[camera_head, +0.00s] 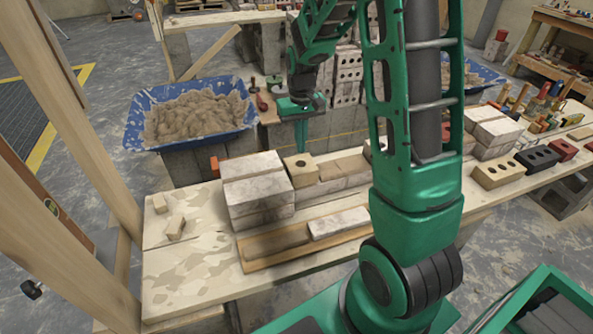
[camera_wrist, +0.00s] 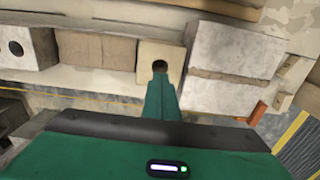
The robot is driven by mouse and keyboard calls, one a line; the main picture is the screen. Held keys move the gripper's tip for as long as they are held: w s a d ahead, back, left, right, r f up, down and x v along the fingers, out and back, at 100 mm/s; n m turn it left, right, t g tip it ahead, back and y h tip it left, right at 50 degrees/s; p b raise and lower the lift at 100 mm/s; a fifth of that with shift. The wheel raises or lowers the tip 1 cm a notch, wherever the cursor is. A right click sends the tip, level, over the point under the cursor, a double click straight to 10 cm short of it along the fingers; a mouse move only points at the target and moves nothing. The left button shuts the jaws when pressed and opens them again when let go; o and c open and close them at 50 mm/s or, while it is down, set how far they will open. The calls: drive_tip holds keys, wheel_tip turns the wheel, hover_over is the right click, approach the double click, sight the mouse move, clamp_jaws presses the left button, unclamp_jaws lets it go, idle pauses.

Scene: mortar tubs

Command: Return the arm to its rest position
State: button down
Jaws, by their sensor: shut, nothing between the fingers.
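My arm reaches up and over the bench in the head view, with my gripper (camera_head: 301,134) pointing down. The fingers are together with nothing between them, just behind the row of bricks on the bench. The same tan brick (camera_head: 301,170) sits beside the stacked pale blocks in the head view. I cannot tell whether the fingertips touch it.
A wooden bench (camera_head: 185,290) carries stacked pale blocks (camera_head: 257,190) and a plank with a brick (camera_head: 340,223). A blue tub (camera_head: 135,125) of mortar stands at the back left. Wooden posts (camera_head: 75,120) rise at left. Holed bricks (camera_head: 498,173) and tools line the right.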

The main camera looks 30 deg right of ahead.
drive_tip(key=shift+s+d+r, duration=0.1)
drive_tip(key=shift+s+r, duration=0.05)
drive_tip(key=shift+s, duration=0.05)
drive_tip(key=s+r+m, duration=0.1)
drive_tip(key=s+r, duration=0.2)
drive_tip(key=s, duration=0.7)
drive_tip(key=s+d+r+m, duration=0.1)
drive_tip(key=s+r, duration=0.3)
drive_tip(key=s, duration=0.6)
drive_tip(key=s+r+m, duration=0.2)
drive_tip(key=s+r, duration=0.2)
drive_tip(key=s, duration=0.6)
drive_tip(key=shift+s+d+r, duration=0.15)
drive_tip(key=shift+s+d, duration=0.15)
drive_tip(key=shift+s, duration=0.05)
drive_tip(key=shift+w+f, duration=0.25)
drive_tip(key=shift+w, duration=0.4)
